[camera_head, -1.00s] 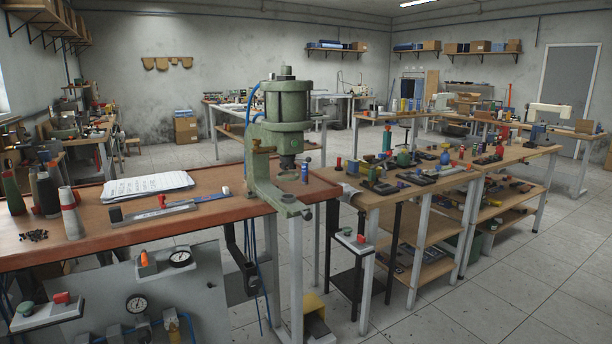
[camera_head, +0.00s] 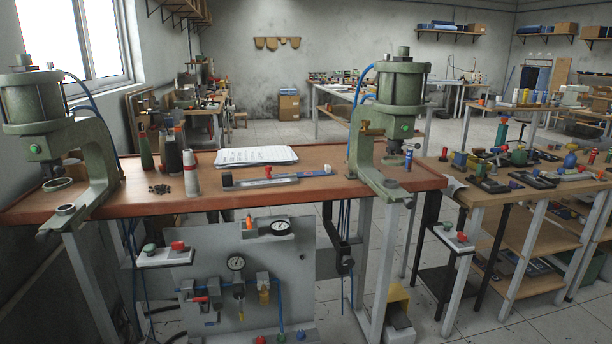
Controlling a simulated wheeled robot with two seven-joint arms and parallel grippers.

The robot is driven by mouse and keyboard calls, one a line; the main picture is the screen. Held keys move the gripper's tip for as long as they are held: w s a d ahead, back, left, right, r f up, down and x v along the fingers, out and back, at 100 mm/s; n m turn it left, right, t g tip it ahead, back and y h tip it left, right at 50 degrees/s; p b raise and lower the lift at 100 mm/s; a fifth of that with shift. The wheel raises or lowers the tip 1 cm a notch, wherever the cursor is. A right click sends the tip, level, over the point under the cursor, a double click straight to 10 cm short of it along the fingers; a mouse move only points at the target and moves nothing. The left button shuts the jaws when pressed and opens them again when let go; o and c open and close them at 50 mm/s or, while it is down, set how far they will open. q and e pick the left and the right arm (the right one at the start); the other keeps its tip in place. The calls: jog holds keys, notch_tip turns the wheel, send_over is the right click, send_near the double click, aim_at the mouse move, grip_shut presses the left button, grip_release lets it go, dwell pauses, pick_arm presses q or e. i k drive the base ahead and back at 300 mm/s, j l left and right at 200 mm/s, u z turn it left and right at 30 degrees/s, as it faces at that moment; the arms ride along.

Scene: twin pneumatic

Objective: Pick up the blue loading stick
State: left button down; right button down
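The blue loading stick cannot be singled out for certain. A small upright blue stick (camera_head: 408,161) stands beside the right green press (camera_head: 400,95), at the right end of the red-brown bench (camera_head: 205,205). A flat blue strip (camera_head: 311,175) with a white piece at its end lies near the middle of the bench, against a grey metal bar (camera_head: 255,183) with a red knob. Neither of my grippers is in view.
A left green press (camera_head: 85,140) stands at the bench's left end. Bottle-like cones (camera_head: 190,172), small black pieces (camera_head: 160,189) and a paper stack (camera_head: 257,156) lie between. Button boxes (camera_head: 165,256) stick out in front. A cluttered wooden table (camera_head: 470,195) adjoins at right.

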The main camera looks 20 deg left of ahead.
aim_at(409, 155)
jog(key=i+l, duration=0.15)
jog(key=l, duration=0.2)
jog(key=i+l, duration=0.15)
jog(key=l, duration=0.2)
jog(key=i+l+z, duration=0.1)
jog(key=l, duration=0.25)
jog(key=i+l, duration=0.25)
jog(key=l+z, duration=0.05)
jog(key=l, duration=0.05)
